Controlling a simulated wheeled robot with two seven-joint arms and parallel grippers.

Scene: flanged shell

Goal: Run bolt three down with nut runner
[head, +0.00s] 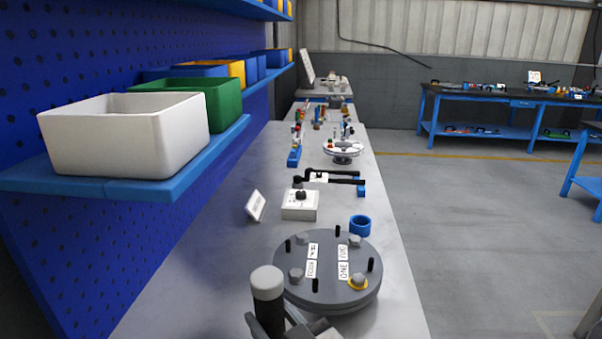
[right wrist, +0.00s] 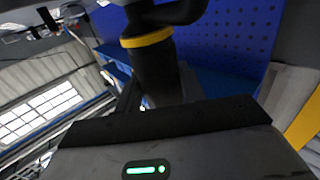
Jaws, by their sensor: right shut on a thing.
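The flanged shell's round grey lid (head: 325,292) lies on the bench at the lower middle of the head view. Several grey bolt heads stand on it, at the front left (head: 296,275), back left (head: 302,238), back right (head: 354,241) and front right (head: 358,281). One white label reads ONE; the left labels are too small to read surely. My right gripper (head: 285,329) is shut on the nut runner (head: 268,293), a black body with a grey cap, at the lid's near left. The black, yellow-banded nut runner (right wrist: 152,70) also shows in the right wrist view. Its working end is hidden.
Short black pins stand between the bolts. A blue ring-shaped cup (head: 360,225), a white box with a dark knob (head: 299,205) and a small sign (head: 255,205) stand behind the lid. Bins sit on the left wall shelf. The bench left of the lid is clear.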

